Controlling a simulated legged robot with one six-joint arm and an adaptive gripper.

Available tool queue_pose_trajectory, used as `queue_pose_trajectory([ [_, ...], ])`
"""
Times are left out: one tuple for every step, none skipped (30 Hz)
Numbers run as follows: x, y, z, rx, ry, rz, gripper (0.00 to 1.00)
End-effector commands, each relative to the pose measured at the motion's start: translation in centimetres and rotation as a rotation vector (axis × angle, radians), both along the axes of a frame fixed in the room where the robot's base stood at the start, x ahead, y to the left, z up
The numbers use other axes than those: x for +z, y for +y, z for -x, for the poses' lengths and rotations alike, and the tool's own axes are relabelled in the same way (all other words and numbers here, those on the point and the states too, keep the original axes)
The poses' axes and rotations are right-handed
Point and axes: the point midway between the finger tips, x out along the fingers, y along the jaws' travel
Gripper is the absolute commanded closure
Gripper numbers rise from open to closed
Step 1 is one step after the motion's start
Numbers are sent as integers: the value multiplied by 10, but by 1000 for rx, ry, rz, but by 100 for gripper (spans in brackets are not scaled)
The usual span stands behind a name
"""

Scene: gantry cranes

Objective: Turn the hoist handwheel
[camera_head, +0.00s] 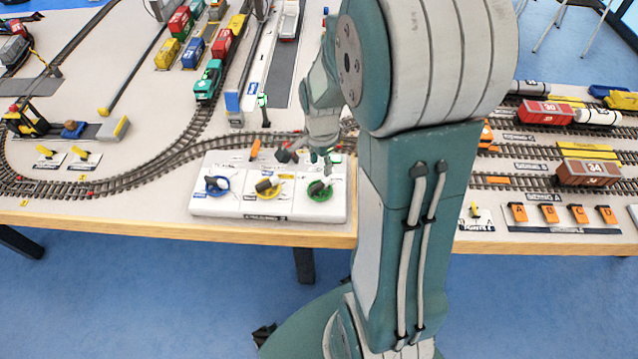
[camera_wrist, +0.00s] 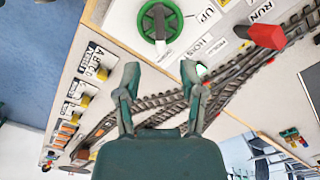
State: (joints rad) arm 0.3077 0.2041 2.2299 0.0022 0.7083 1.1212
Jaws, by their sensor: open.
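A white control panel (camera_head: 270,206) at the table's front edge carries three handwheels, blue (camera_head: 216,186), yellow (camera_head: 267,188) and green (camera_head: 320,190). In the wrist view the green handwheel (camera_wrist: 160,22), with a grey handle across it, is at the top centre. Labels reading "UP" and, partly, "HOIS" are beside it, so it appears to be the hoist handwheel. My gripper (camera_wrist: 161,73) is open and empty, its fingers spread and apart from the wheel. In the head view my gripper (camera_head: 324,158) is just behind the green wheel; its fingertips are small there.
A red-ended lever (camera_wrist: 265,36) stands near the "RUN" label, close to my gripper's side. Model railway track (camera_head: 150,172) runs behind the panel. Wagons (camera_head: 588,172) stand at the right. My own arm hides part of the table right of the panel.

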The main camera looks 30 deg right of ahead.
Motion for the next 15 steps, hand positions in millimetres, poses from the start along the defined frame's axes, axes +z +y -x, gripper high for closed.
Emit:
queue_pose_trajectory([
  [-11, 1, 1, 1, 6, -1, 49],
  [-16, 2, 1, 1, 6, 0, 49],
  [-24, 3, 1, 2, 6, 0, 49],
  [-30, 3, 1, 2, 7, 0, 49],
  [-35, 3, 1, 2, 5, 0, 49],
  [-43, 3, 1, 2, 6, 0, 49],
  [-48, 3, 1, 2, 5, 0, 49],
  [-53, 3, 1, 2, 5, 0, 49],
  [-59, 3, 1, 2, 5, 1, 49],
  [-64, 3, 0, 3, 4, 1, 49],
  [-67, 3, 0, 3, 4, 1, 49],
  [-72, 3, 0, 3, 3, 0, 49],
  [-75, 3, 0, 3, 2, 1, 49],
  [-77, 3, 0, 3, 2, 1, 49],
  [-79, 3, 0, 3, 2, 1, 49],
])
